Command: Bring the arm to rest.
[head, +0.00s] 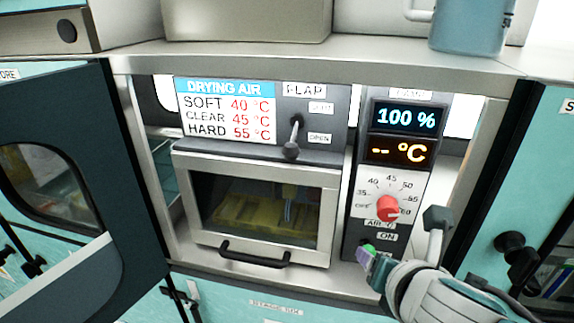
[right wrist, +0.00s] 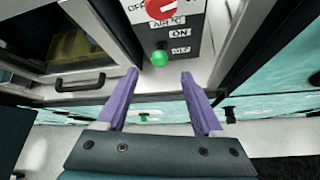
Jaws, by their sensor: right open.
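My right gripper (head: 366,262) comes in from the lower right in the head view, in front of the base of the control panel. Its purple fingers show apart and empty in the right wrist view (right wrist: 160,74). In the head view the button (head: 369,246) is partly hidden by the gripper. I cannot tell whether a finger touches it. My left gripper is not in view.
The control panel (head: 356,150) has a red knob (head: 388,208) and displays reading 100 % and -- °C. A shut windowed drying chamber (head: 325,178) with a black handle (head: 254,258) is left of it. A dark door (head: 105,160) stands at the left. A blue mug (head: 466,32) stands on the top shelf.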

